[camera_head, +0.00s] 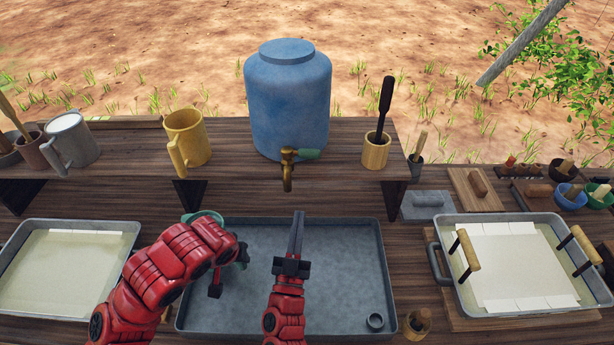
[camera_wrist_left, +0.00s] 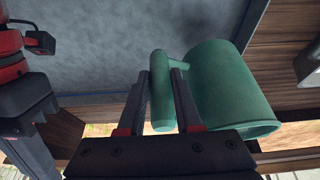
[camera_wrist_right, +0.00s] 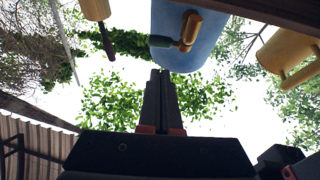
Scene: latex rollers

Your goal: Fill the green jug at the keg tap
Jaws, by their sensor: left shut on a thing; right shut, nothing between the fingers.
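The green jug (camera_head: 204,216) is mostly hidden behind my left arm in the head view, over the back left of the grey tray. In the left wrist view the jug (camera_wrist_left: 228,92) shows clearly, and my left gripper (camera_wrist_left: 161,76) is shut on its handle. The blue keg (camera_head: 287,105) stands on the shelf. Its brass tap (camera_head: 287,176) has a green lever (camera_head: 308,154) and overhangs the shelf's front edge. My right gripper (camera_head: 297,216) is shut and empty, below the tap and slightly right of it. In the right wrist view the tap (camera_wrist_right: 188,31) is beyond the fingertips.
The grey tray (camera_head: 345,265) lies below the shelf (camera_head: 335,160). A yellow mug (camera_head: 187,137) and a grey mug (camera_head: 72,139) stand left of the keg, a wooden cup (camera_head: 376,151) right of it. Trays with pale sheets flank the grey tray.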

